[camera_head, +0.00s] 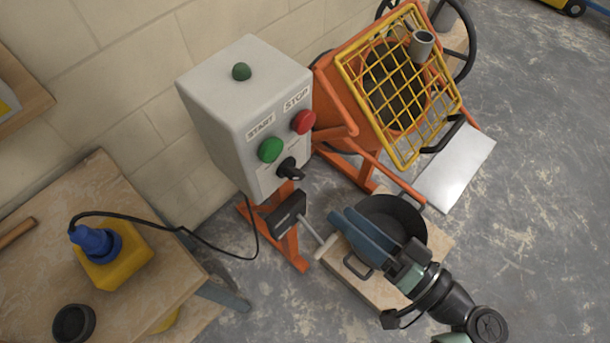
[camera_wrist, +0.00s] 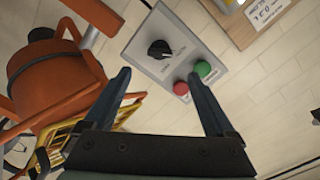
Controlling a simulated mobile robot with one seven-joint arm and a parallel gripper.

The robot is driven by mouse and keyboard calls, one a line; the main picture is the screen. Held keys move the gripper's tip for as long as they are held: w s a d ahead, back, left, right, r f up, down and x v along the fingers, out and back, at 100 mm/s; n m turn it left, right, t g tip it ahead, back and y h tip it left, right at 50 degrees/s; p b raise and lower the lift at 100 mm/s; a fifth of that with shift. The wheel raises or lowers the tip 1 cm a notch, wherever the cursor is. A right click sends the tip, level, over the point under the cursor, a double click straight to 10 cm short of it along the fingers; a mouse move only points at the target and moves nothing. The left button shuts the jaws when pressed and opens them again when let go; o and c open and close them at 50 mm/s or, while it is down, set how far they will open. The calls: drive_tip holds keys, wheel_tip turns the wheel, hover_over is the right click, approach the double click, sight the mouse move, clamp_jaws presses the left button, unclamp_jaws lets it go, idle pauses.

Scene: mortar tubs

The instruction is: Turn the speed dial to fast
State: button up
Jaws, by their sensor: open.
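The speed dial (camera_head: 290,170) is a black knob low on the front of the white control box (camera_head: 222,128). In the wrist view the dial (camera_wrist: 159,49) sits on the grey panel (camera_wrist: 185,45), with small lettering I cannot read. My gripper (camera_head: 341,216) is open and empty, right of and below the dial in the head view, apart from it. In the wrist view my gripper's two blue fingers (camera_wrist: 160,78) are spread, and the dial appears beyond and between their tips. The dial's exact setting cannot be told.
A green START button (camera_head: 270,150) and red STOP button (camera_head: 304,122) sit close to the dial. An orange mixer with a yellow grille (camera_head: 400,84) stands right; a black tub (camera_head: 408,216) lies beneath my gripper. A workbench (camera_head: 150,230) stands left.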

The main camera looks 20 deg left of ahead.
sight(299, 178)
drive_tip(key=p+x, duration=0.2)
drive_tip(key=x, duration=0.8)
drive_tip(key=c, duration=1.4)
